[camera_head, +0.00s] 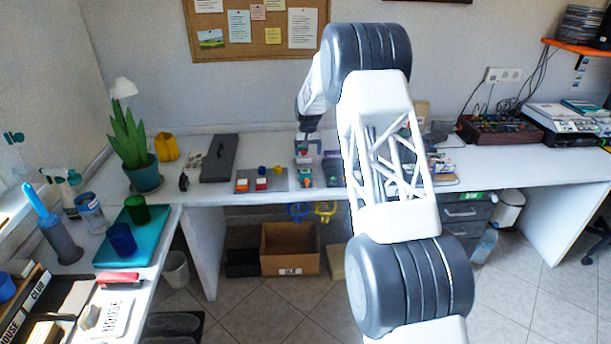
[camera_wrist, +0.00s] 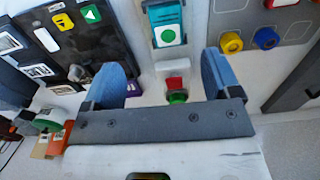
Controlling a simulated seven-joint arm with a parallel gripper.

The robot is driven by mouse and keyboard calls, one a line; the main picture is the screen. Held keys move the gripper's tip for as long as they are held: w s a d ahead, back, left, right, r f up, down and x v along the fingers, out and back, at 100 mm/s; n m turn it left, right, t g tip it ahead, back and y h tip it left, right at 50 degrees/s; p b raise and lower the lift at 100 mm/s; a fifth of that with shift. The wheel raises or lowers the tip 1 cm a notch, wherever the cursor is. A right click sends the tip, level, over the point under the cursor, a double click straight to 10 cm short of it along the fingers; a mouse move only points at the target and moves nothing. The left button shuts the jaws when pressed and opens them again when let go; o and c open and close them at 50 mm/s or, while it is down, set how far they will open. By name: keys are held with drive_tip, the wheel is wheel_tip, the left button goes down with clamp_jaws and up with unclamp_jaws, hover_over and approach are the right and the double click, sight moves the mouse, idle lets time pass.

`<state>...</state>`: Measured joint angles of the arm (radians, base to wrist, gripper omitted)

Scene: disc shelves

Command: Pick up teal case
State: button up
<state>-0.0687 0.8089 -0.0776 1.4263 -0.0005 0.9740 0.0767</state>
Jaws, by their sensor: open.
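The teal case (camera_wrist: 166,14) lies at the top middle of the wrist view, with a white label and green disc on it, partly cut off by the frame. In the head view a small teal thing (camera_head: 304,173) on the desk below my gripper looks like this case. My gripper (camera_wrist: 165,75) is open and empty, its two blue-padded fingers apart. The case lies beyond the fingertips, roughly in line with the gap. In the head view my gripper (camera_head: 306,140) is small and seen above the desk; its fingers are hard to make out.
A small red and green piece (camera_wrist: 176,88) shows between the fingers. A dark panel with colored tags (camera_wrist: 85,35) is on the left, a grey board with yellow and blue knobs (camera_wrist: 262,25) on the right. Bare desk (camera_head: 225,192) lies near the front edge.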

sight(305, 172)
drive_tip(key=f, duration=0.1)
drive_tip(key=w+f, duration=0.2)
drive_tip(key=f, duration=0.1)
drive_tip(key=shift+w+a, duration=0.15)
drive_tip(key=shift+a, duration=0.15)
drive_tip(key=shift+r, duration=0.1)
drive_tip(key=shift+f, duration=1.3)
drive_tip(key=shift+f, duration=0.1)
drive_tip(key=shift+a+f, duration=0.1)
drive_tip(key=shift+f, duration=2.4)
drive_tip(key=shift+c, duration=0.2)
drive_tip(key=c, duration=1)
